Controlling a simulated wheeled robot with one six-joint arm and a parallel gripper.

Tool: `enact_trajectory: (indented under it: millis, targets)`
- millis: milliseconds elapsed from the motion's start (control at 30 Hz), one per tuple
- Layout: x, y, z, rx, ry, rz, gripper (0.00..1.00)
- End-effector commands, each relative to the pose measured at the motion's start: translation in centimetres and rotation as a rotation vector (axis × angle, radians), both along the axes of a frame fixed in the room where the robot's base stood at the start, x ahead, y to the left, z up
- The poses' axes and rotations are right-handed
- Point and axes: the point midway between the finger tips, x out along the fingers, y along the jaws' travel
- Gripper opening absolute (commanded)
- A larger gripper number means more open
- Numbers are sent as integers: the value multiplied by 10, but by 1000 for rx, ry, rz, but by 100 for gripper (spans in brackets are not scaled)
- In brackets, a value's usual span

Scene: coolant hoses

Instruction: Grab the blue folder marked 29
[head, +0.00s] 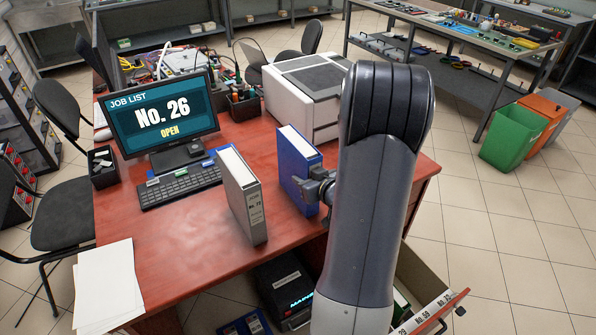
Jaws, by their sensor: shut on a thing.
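A blue folder (295,162) is upright on or just above the red desk, to the left of my arm. Its white page edges face up, and no number shows on the sides I see. My gripper (321,188) is shut on its right-hand edge; the fingertips are partly hidden by my arm. A grey folder (240,197) stands upright on the desk to its left, with a spine label too small to read surely.
The desk (190,245) holds a monitor (160,118) reading "No. 26 OPEN", a keyboard (180,186) and a white printer (305,95). An open drawer (440,312) with number labels juts out at lower right.

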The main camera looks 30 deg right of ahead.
Motion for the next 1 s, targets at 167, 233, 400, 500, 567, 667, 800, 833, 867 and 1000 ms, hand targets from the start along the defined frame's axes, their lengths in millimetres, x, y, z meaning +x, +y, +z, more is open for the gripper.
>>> enact_trajectory:
  millis: [167,233,400,500,567,667,800,833,867,1000]
  targets:
    - [0,0,0,0,0,0,19]
    - [0,0,0,0,0,0,13]
    - [0,0,1,-1,-2,0,7]
    - [0,0,1,-1,-2,0,7]
    - [0,0,3,-1,-3,-1,7]
    - [1,-1,13,-3,-6,0,7]
    - [1,-1,37,-5,-7,1,7]
    - [1,-1,43,-6,-8,1,7]
    - [1,-1,49,-5,-8,1,7]
    - [1,0,76,-4,-7,2,7]
